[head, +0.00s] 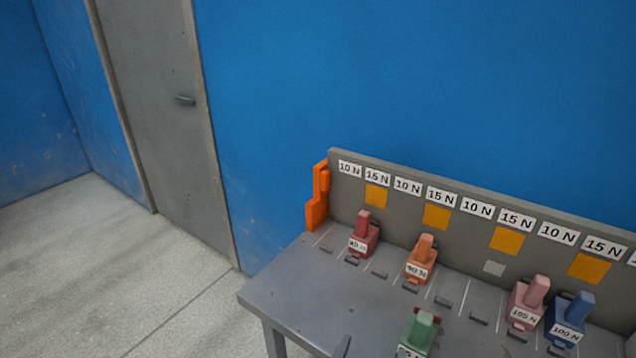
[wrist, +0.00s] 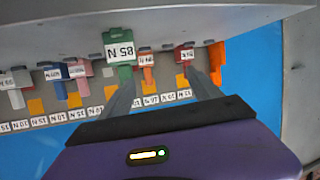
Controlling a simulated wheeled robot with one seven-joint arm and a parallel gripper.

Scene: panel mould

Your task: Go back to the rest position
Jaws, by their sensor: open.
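My gripper (wrist: 162,82) shows in the wrist view with its two fingers spread apart and nothing between them. A green block (wrist: 119,50) labelled 85 N is close to the left fingertip; I cannot tell whether they touch. In the head view the green block (head: 421,332) stands near the front of the grey table (head: 290,292), its label cut off by the frame edge. My gripper is not clearly seen in the head view.
Red (head: 363,238), orange (head: 423,262), pink (head: 530,303) and blue (head: 570,320) labelled blocks stand along the table. A grey back panel (head: 400,212) with N labels and orange squares rises behind, with an orange bracket (head: 317,200) at its left end. Open floor lies left.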

